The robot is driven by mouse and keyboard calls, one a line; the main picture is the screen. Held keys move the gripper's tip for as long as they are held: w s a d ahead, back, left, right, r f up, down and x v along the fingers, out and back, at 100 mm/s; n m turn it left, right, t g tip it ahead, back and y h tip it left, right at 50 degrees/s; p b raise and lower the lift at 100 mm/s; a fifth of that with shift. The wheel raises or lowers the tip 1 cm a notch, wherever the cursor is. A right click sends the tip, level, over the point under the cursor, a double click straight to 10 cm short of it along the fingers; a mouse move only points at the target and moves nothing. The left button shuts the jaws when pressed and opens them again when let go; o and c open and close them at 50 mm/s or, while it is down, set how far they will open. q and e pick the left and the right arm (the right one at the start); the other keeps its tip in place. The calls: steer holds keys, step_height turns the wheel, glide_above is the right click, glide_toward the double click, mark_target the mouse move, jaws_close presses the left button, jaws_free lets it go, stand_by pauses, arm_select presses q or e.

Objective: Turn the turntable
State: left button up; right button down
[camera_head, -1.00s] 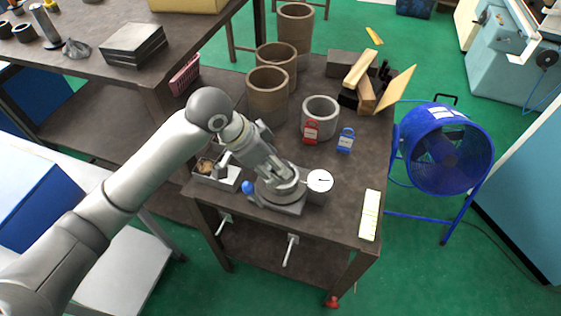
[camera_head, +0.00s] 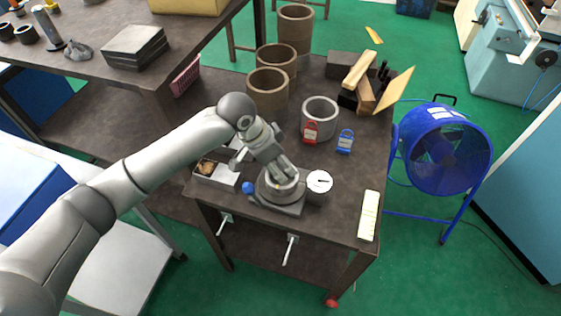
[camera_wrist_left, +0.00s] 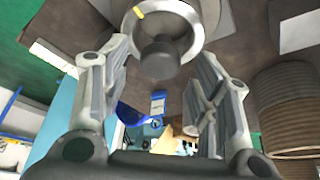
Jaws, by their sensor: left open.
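The turntable (camera_head: 280,199) is a grey round chuck on a dark base near the front of the brown workbench, with a blue ball knob (camera_head: 249,188) at its left. In the left wrist view it is a pale ring (camera_wrist_left: 190,42) with a yellow mark and a dark round centre post (camera_wrist_left: 160,60). My left gripper (camera_head: 282,172) is open just above the turntable. Its fingers stand on either side of the post in the left wrist view; contact cannot be told. A white dial gauge (camera_head: 319,182) is right beside the turntable. My right gripper is not in view.
A small parts box (camera_head: 215,174) stands left of the turntable. Red (camera_head: 311,132) and blue (camera_head: 345,141) tags, a grey ring (camera_head: 320,108) and brown cylinders (camera_head: 268,92) are behind. A pale strip (camera_head: 369,215) lies at the right edge. A blue fan (camera_head: 450,150) stands beyond.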

arm_select(q)
steer(key=shift+w+d+f, duration=0.1)
steer(key=shift+d+f, duration=0.1)
steer(key=shift+f, duration=0.4)
steer(key=c, duration=1)
steer(key=shift+r+n+p, duration=0.2)
steer(key=shift+n+p, duration=0.2)
steer(key=shift+p, duration=0.55)
steer(key=n+t+y+p, duration=0.1)
steer(key=n+p, duration=0.2)
steer(key=p, duration=0.1)
steer(key=n+t+y+p, duration=0.1)
steer(key=n+p, duration=0.2)
steer(key=p, duration=0.2)
steer(key=shift+s+d+r+n, duration=0.1)
steer(key=shift+s+d+n, duration=0.1)
steer(key=shift+n, duration=0.1)
steer(key=shift+d+n+y+p, duration=0.1)
steer(key=shift+n+y+p, duration=0.3)
steer(key=shift+n+p, duration=0.8)
steer(key=shift+f+n+t+y+p, duration=0.25)
steer(key=shift+n+y+p, duration=0.2)
steer(key=shift+n, duration=0.45)
steer(key=shift+w, duration=0.1)
